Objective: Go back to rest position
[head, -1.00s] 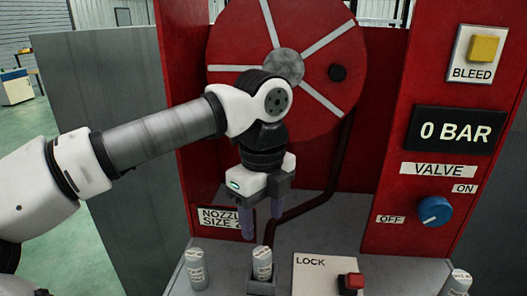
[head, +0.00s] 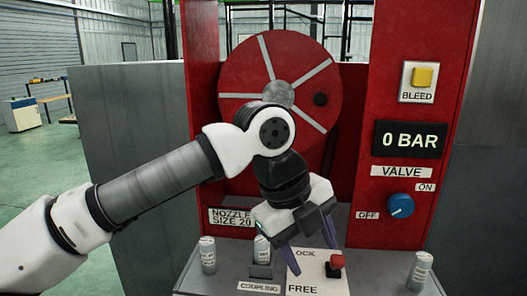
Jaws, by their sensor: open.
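My gripper (head: 304,242) is in the middle of the head view, pointing down, with its two purple fingers spread apart and nothing between them. It hangs in front of the red panel and over the grey shelf, covering part of the LOCK/FREE plate (head: 316,285). My arm comes in from the left and covers part of the red reel.
The red reel (head: 318,72) stands behind. A grey cylinder (head: 208,255), another cylinder (head: 262,249) by the COUPLING label and one at right (head: 420,270) stand on the shelf. A red knob (head: 335,263), blue valve knob (head: 401,206) and yellow BLEED button (head: 422,77) are at right.

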